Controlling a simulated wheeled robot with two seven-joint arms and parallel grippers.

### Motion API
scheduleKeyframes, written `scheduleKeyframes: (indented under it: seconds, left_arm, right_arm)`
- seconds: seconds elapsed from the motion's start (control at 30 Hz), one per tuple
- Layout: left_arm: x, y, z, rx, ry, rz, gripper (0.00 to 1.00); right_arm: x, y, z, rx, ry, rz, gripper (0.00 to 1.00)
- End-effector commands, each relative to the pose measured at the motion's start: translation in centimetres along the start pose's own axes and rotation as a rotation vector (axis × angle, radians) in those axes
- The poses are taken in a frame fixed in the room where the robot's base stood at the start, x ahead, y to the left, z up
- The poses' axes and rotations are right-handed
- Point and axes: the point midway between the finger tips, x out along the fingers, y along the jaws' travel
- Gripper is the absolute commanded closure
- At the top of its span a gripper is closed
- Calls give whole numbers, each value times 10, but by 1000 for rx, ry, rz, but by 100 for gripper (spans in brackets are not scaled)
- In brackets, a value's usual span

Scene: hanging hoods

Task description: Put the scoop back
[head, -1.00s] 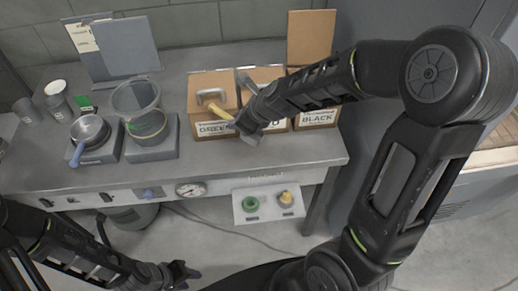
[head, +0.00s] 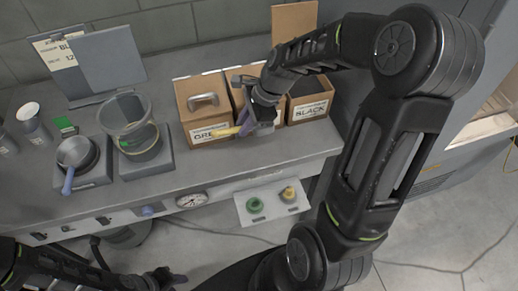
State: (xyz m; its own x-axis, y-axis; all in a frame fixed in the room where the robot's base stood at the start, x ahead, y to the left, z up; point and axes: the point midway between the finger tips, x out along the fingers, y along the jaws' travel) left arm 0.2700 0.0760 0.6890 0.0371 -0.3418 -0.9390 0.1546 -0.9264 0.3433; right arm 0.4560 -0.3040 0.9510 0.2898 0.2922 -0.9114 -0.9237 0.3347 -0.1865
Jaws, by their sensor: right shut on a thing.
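My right gripper (head: 256,118) is shut on a scoop (head: 226,132), whose yellow part sticks out to the left. The rest of the scoop is hidden by the gripper. They are in front of the labelled boxes, near the gap between the green-tea box (head: 205,108) and the middle box (head: 240,96). The middle box is largely hidden by my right arm. The black-tea box (head: 309,104) is at the right. My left gripper (head: 166,279) is low at the bottom edge, dark and small; its opening is unclear.
A small pan (head: 76,153) and a clear jug (head: 126,114) stand on grey bases at the left of the counter (head: 150,188). A panel with green and yellow knobs (head: 272,203) projects at the front.

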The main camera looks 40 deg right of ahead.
Motion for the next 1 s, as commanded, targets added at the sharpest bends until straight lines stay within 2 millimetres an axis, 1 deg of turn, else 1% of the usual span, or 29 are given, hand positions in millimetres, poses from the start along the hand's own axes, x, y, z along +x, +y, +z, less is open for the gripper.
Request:
scheduleKeyframes:
  seconds: [0.07, 0.17, 0.4, 0.47, 0.57, 0.83, 0.93, 1.0]
  left_arm:
    - [0, 0, 0, 0, 0, 0, 64]
    - [0, 0, 0, 0, 0, 0, 64]
    - [-2, 0, 0, -1, 0, -1, 64]
    - [-2, 0, 0, -1, 0, -1, 64]
    - [-2, 0, 0, -1, 0, -1, 64]
    - [-1, 0, 0, -1, 0, -1, 64]
    - [-2, 0, 0, -1, 0, -1, 64]
    - [-2, 0, 0, -1, 0, -1, 64]
  right_arm:
    - [1, 0, 0, 0, -1, 0, 100]
    - [9, 2, -3, 2, 0, 1, 100]
    - [47, 10, -19, 5, -1, 3, 100]
    - [54, 11, -21, 3, -1, 1, 100]
    - [58, 11, -22, 1, -1, -1, 100]
    - [59, 12, -23, 2, -1, -1, 100]
    - [68, 14, -27, 5, -1, 1, 100]
    - [78, 16, -30, 5, -1, 2, 100]
